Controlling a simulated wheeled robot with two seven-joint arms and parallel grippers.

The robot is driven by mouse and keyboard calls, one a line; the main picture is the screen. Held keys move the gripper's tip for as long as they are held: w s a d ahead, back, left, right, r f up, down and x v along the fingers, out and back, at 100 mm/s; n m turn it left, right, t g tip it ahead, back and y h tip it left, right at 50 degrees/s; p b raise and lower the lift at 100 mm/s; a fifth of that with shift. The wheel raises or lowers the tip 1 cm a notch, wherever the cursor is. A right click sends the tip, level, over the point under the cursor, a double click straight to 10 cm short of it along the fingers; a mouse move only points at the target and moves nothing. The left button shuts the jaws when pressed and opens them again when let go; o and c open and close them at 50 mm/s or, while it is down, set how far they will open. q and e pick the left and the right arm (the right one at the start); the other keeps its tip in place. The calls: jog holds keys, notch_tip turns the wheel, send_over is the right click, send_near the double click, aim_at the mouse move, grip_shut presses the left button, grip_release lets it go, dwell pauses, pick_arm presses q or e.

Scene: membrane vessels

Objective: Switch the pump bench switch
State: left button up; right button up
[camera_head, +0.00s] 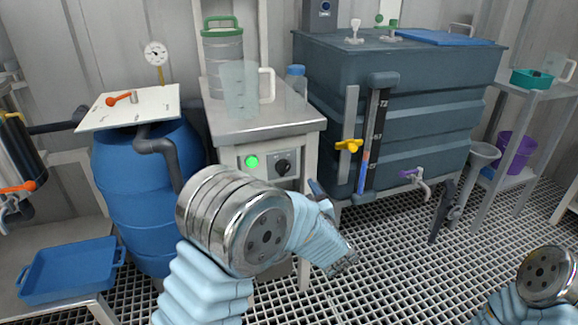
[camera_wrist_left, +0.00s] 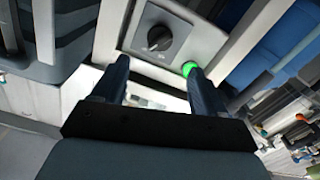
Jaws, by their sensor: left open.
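The pump bench switch (camera_head: 283,167) is a black rotary knob on a grey panel on the front of the metal bench (camera_head: 268,122). A lit green lamp (camera_head: 252,161) sits to its left. My left gripper (camera_head: 318,190) is in front of the bench, below and right of the knob, mostly hidden by my wrist. In the left wrist view the open, empty jaws (camera_wrist_left: 157,75) point at the panel. The knob (camera_wrist_left: 160,38) lies beyond the gap between the fingertips, apart from them. The green lamp (camera_wrist_left: 188,68) shows by the right finger's tip. My right gripper is out of view.
A clear jug (camera_head: 239,90), a steel canister (camera_head: 222,58) and a blue-capped bottle (camera_head: 296,80) stand on the bench. A blue drum (camera_head: 140,200) is to the left. A large dark tank (camera_head: 430,90) with a yellow valve handle (camera_head: 349,145) is close on the right. Grating floor lies in front.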

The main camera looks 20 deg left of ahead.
aim_at(285, 171)
pick_arm(q)
jog(key=x, duration=1)
jog(key=shift+w+a+f+p, duration=0.1)
jog(key=shift+w+a+p, duration=0.1)
jog(key=shift+p, duration=0.2)
jog(key=c, duration=1.1)
jog(key=shift+o, duration=0.2)
jog(key=shift+f+n+b, duration=0.2)
jog(key=shift+n+b, duration=0.4)
jog(key=shift+b, duration=0.45)
jog(key=n+b, duration=0.3)
jog(key=b, duration=0.1)
jog(key=shift+f+b, duration=0.15)
jog(key=shift+b, duration=0.2)
jog(key=n+b, duration=0.5)
jog(key=b, duration=0.1)
jog(key=shift+r+n+b, duration=0.15)
jog(key=shift+n+b, duration=0.55)
jog(key=shift+n, duration=0.05)
jog(key=shift+r+n+b, duration=0.15)
jog(key=shift+n+b, duration=0.55)
jog(key=shift+n, duration=0.05)
